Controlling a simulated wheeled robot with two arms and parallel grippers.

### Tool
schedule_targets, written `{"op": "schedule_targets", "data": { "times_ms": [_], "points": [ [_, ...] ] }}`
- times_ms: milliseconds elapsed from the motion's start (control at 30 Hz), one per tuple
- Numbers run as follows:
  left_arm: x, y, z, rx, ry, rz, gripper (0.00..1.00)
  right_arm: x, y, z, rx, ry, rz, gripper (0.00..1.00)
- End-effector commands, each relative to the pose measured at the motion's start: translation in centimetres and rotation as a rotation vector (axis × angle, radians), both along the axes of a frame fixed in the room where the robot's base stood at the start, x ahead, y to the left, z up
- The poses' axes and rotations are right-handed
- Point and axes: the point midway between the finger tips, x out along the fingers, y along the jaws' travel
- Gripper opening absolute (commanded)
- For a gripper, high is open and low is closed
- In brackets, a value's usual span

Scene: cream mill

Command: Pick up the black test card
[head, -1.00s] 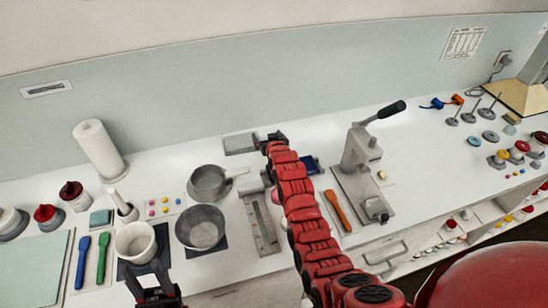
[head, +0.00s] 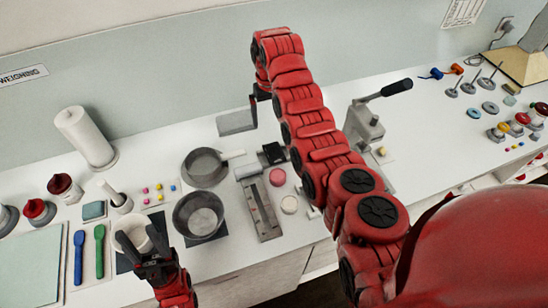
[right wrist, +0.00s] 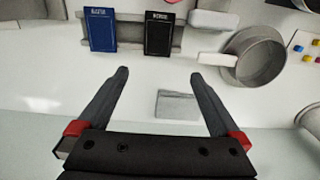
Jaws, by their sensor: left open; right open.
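The black test card (right wrist: 158,33) stands in a grey holder (right wrist: 130,48), to the right of a blue card (right wrist: 101,30) in the right wrist view. In the head view the black card (head: 273,153) shows just left of my right arm, which hides the blue card. My right gripper (right wrist: 160,76) is open and empty, with the black card beyond its fingertips and apart from them. In the head view its jaws are mostly hidden by my arm. My left gripper (head: 142,246) is open at the lower left, in front of the white mortar (head: 138,228).
A flat grey plate (head: 237,122) lies behind the cards. A saucepan (head: 205,166) and a grey bowl (head: 199,214) stand to the left. A pink disc (head: 277,177) and a grey ruled device (head: 260,208) are in front. A lever press (head: 363,130) stands right.

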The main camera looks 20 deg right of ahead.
Motion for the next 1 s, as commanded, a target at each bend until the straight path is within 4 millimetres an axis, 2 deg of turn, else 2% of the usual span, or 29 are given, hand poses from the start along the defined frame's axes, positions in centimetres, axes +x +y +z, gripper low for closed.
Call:
{"op": "schedule_targets", "data": {
  "times_ms": [33, 133, 200, 300, 567, 800, 1000],
  "points": [
    [0.0, 0.0, -2.1, 0.0, 0.0, 0.0, 0.5, 0.0, 0.0, -2.2, 0.0, 0.0, 0.0, 1.0],
    [0.0, 0.0, -3.1, 0.0, 0.0, 0.0, 0.5, 0.0, 0.0, -4.4, 0.0, 0.0, 0.0, 1.0],
    [0.0, 0.0, -1.9, 0.0, 0.0, 0.0, 0.5, -0.2, 0.0, -5.2, 0.0, 0.007, 0.0, 1.0],
    [0.0, 0.0, -2.1, 0.0, -0.001, 0.0, 0.5, -0.1, 0.0, -7.2, 0.0, 0.005, 0.001, 1.0],
    [0.0, 0.0, -1.8, 0.0, 0.0, 0.0, 0.5, -0.1, -0.3, -9.3, 0.0, -0.001, 0.0, 1.0],
    [0.0, 0.0, -2.8, 0.0, 0.0, 0.0, 0.5, -0.2, -0.6, -13.2, 0.0, -0.001, 0.0, 1.0],
    [0.0, 0.0, -2.7, 0.0, 0.0, 0.0, 0.5, -0.2, -0.6, -13.3, 0.001, -0.003, 0.0, 1.0]
  ]
}}
